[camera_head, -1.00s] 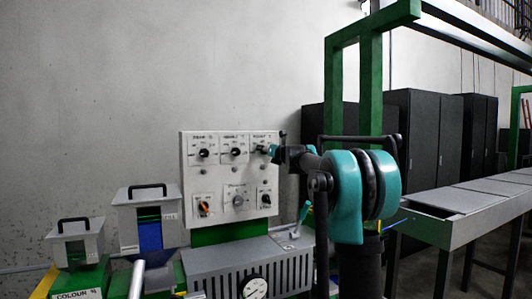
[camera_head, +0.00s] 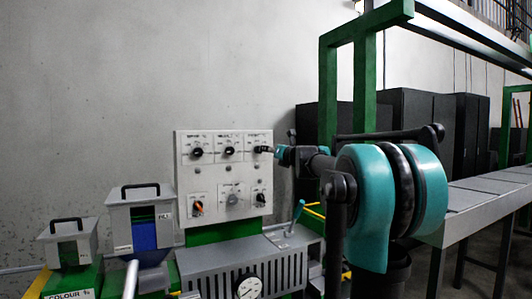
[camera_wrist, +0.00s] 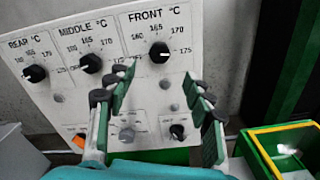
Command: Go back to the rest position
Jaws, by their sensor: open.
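My gripper (camera_wrist: 156,84) is open and empty in front of the white control panel (camera_wrist: 60,25), its two green-padded fingers apart. In the wrist view the black FRONT °C knob (camera_wrist: 159,52) shows beyond the fingertips, apart from them. The MIDDLE °C knob (camera_wrist: 91,64) and REAR °C knob (camera_wrist: 35,73) are to its left. In the head view my gripper (camera_head: 278,152) is at the panel's upper right, beside the front knob (camera_head: 261,149); the exact gap is hard to tell there. My teal arm reaches in from the right.
A grey vented housing with a gauge (camera_head: 249,287) and a teal-handled lever (camera_head: 297,213) sits below the panel. Two grey hoppers (camera_head: 140,217) (camera_head: 67,242) stand at left. A green frame (camera_head: 328,90) and a grey conveyor table (camera_head: 480,200) are at right.

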